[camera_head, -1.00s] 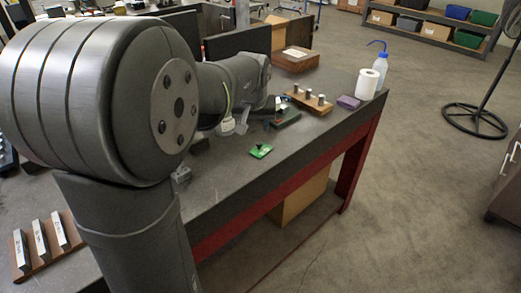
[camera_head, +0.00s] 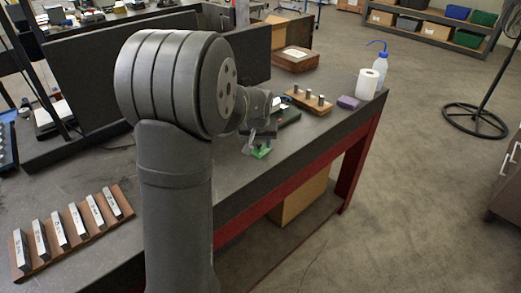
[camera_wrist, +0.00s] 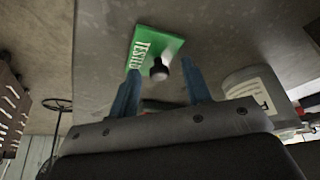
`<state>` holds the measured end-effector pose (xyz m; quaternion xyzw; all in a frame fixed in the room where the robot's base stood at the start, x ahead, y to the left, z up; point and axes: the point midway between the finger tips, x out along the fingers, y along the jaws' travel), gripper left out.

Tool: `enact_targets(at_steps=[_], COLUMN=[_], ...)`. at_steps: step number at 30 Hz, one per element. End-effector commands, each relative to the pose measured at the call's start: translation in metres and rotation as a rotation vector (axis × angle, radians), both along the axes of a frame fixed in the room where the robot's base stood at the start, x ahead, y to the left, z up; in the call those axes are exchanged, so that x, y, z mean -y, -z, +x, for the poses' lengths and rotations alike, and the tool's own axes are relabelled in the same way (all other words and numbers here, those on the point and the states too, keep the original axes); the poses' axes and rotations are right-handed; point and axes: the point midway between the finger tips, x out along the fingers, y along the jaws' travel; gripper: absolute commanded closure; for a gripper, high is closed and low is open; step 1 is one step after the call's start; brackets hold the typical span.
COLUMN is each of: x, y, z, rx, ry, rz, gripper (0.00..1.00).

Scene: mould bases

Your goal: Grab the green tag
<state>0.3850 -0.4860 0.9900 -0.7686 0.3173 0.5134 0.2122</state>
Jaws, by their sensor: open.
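The green tag (camera_wrist: 150,47) lies flat on the grey bench. In the wrist view it carries the white word "TESTED" and a dark upright knob (camera_wrist: 159,70). My gripper (camera_wrist: 158,80) is open, with its two blue fingers apart. In that view the knob shows between the fingertips, and the tag's plate extends beyond them. I cannot tell how high the fingers are above the tag. In the head view the tag (camera_head: 261,152) is partly hidden by my gripper (camera_head: 254,146), which is right over it.
A wooden block with metal pegs (camera_head: 308,101), a purple block (camera_head: 348,102), a white roll (camera_head: 367,84) and a wash bottle (camera_head: 380,66) stand farther along the bench. A rack of labelled bars (camera_head: 72,228) lies at the lower left. The bench's front edge runs close to the tag.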

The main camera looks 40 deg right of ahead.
Motion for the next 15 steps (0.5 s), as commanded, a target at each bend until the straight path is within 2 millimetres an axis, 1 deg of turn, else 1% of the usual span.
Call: enact_targets(at_steps=[6,11,12,13,15], x=[0.0001,0.0,0.0,0.0,0.0], y=[0.0003,0.0003,0.0003,0.0004,0.0002], z=[0.0004,0.0003,0.0003,0.0002,0.0003], rx=[0.001,0.0,0.0,0.0,0.001], ry=[0.0,0.0,0.0,0.0,0.0], rz=[-0.001,0.0,0.0,0.0,-0.001], gripper=[0.56,0.87,0.95,1.0,1.0])
